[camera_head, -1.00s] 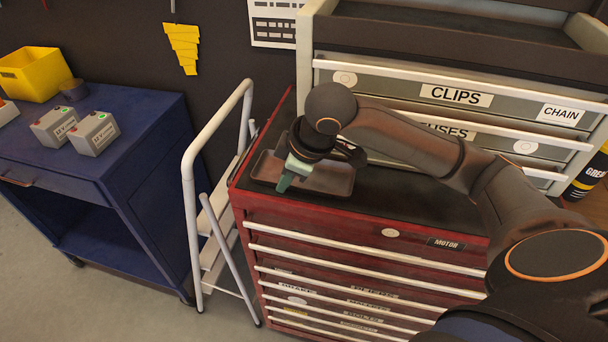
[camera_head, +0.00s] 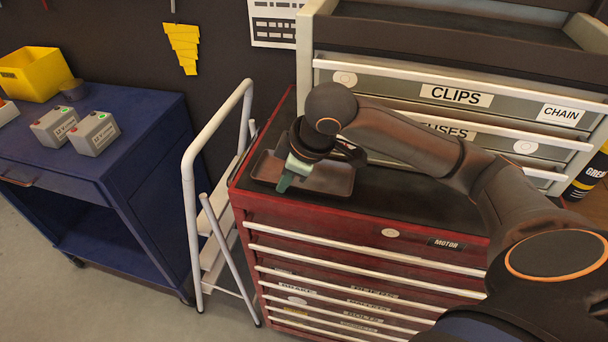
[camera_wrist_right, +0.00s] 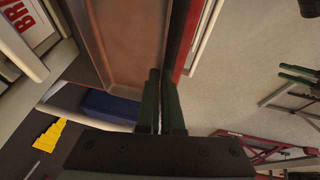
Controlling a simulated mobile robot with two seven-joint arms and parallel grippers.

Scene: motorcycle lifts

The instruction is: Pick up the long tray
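The long tray (camera_head: 332,181) is a shallow dark brown tray with a raised rim. It lies on the black top of the red tool cabinet (camera_head: 300,216), near the left end. My right gripper (camera_head: 284,186) reaches down over the tray's near side and hides part of it. In the right wrist view the tray (camera_wrist_right: 128,40) extends away from the green fingers (camera_wrist_right: 160,73). The fingers are close together with the tray's side rim between them. The gripper looks shut on that rim. My left gripper is not in view.
A grey drawer unit (camera_head: 400,88) labelled CLIPS stands behind the tray. A white step ladder (camera_head: 189,185) leans left of the cabinet. The cabinet top right of the tray is clear.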

